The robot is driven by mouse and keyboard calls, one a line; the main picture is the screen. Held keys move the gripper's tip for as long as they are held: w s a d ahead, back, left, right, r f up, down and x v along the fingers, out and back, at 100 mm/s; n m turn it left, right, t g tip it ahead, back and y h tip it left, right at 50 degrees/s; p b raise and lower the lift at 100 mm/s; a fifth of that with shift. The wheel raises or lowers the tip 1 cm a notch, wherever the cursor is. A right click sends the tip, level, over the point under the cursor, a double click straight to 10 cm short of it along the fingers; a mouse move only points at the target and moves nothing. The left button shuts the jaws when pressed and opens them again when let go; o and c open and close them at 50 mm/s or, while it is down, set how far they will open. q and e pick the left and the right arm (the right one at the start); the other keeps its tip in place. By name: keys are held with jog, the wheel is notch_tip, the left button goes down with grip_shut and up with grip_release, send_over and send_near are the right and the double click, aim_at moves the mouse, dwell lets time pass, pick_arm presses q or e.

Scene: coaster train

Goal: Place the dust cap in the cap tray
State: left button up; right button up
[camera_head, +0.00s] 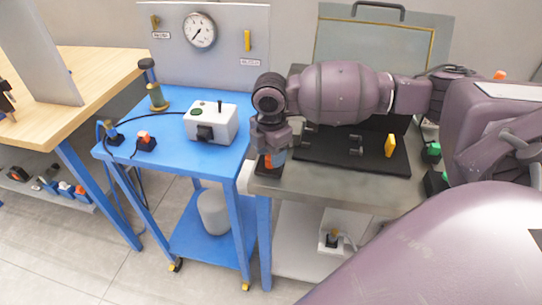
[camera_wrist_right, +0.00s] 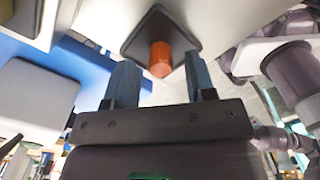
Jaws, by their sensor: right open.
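A short orange cylinder (camera_wrist_right: 160,58), which may be the dust cap, stands on a dark square base (camera_wrist_right: 176,30) in the right wrist view. In the head view the orange piece (camera_head: 267,161) shows at the front left corner of the grey bench, partly covered by my right gripper (camera_head: 275,156). My right gripper (camera_wrist_right: 160,82) is open with two blue fingers. In the wrist view the orange piece appears between and beyond the fingertips, with gaps on both sides; I see no grip on it. I cannot tell which thing is the cap tray. My left gripper is not in view.
A blue cart (camera_head: 178,165) to the left carries a white box (camera_head: 211,124) and another orange-topped black piece (camera_head: 146,142). On the grey bench (camera_head: 335,191), a black board (camera_head: 345,160) holds a yellow part (camera_head: 390,145). My right arm covers the bench's back.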

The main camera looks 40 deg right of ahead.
notch_tip(320, 180, up, 10)
jog(key=p, duration=0.1)
jog(key=shift+r+p, duration=0.25)
jog(key=shift+p, duration=0.1)
dwell(0.3)
jog(key=s+a+f+m+t+y, duration=0.1)
jog(key=s+a+f+m, duration=0.2)
jog(key=s+a+f, duration=0.4)
jog(key=s+a+f+m+t+y, duration=0.1)
jog(key=s+a+f+m+y, duration=0.2)
jog(key=s+f, duration=0.5)
jog(key=s+d+f+m+h, duration=0.2)
jog(key=s+d+m, duration=0.1)
jog(key=s+m, duration=0.35)
jog(key=s+d+f+m+h, duration=0.2)
jog(key=s+m+h, duration=0.1)
jog(key=s+m, duration=0.35)
jog(key=w+f+n+t, duration=0.1)
jog(key=w+f+t, duration=0.6)
jog(key=f+t, duration=0.2)
jog(key=shift+f+n+y, duration=0.3)
jog(key=shift+f+y, duration=0.1)
jog(key=shift+f, duration=0.25)
